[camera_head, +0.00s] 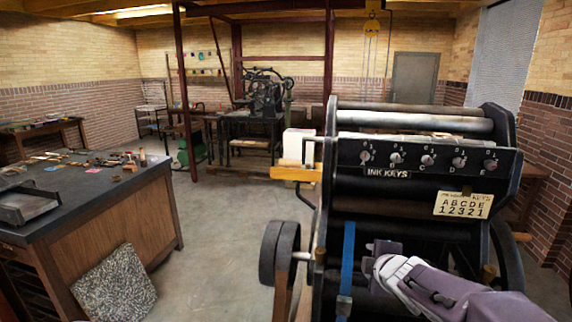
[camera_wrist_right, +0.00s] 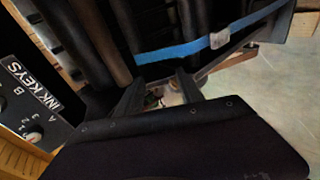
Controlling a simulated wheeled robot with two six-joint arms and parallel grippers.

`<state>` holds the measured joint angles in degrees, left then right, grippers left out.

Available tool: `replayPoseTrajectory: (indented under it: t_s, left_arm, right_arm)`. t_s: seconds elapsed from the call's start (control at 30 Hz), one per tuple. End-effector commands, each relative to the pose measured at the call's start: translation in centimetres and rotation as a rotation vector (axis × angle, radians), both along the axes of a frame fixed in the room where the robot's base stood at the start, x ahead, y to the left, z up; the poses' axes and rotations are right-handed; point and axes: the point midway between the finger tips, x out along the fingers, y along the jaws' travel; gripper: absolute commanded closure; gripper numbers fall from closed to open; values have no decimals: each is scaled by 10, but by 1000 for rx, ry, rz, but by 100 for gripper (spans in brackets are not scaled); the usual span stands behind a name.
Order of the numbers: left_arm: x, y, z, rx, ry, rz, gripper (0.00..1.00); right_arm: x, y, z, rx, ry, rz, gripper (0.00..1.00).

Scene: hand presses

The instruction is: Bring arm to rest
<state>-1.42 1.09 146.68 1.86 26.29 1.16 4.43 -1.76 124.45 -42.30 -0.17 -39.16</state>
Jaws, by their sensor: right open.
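My right arm reaches in from the lower right of the head view, and its gripper (camera_head: 372,256) is in front of the black press (camera_head: 420,185), below the ink key panel. In the right wrist view the two dark fingers of the gripper (camera_wrist_right: 160,90) stand apart with nothing held between them. A blue strap (camera_head: 348,262) hangs just left of the gripper in the head view; it also crosses the right wrist view (camera_wrist_right: 190,43) beyond the fingers. My left gripper is out of view.
The ink key panel (camera_head: 415,174) has several knobs and a card (camera_head: 463,205) reading ABCDE 12321. A dark-topped workbench (camera_head: 100,185) with small items stands at left, a speckled slab (camera_head: 113,287) leaning on it. The floor (camera_head: 220,220) between bench and press is clear.

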Motion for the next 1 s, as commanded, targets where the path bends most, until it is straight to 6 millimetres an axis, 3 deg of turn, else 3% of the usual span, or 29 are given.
replayPoseTrajectory:
  t_s: [0.03,0.1,0.2,0.3,0.4,0.53,1.0]
  left_arm:
    - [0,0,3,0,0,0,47]
    - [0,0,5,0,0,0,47]
    - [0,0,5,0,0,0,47]
    - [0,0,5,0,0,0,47]
    - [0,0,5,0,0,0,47]
    - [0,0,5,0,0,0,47]
    - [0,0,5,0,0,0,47]
  right_arm:
    - [-22,10,-38,115,109,-80,56]
    - [-62,18,-90,282,269,-247,56]
    - [-127,27,-147,481,473,-524,56]
    - [-185,33,-181,633,620,-813,56]
    - [-224,42,-194,749,704,-1060,56]
    - [-234,45,-195,810,716,-1196,56]
    - [-232,44,-195,813,709,-1196,56]
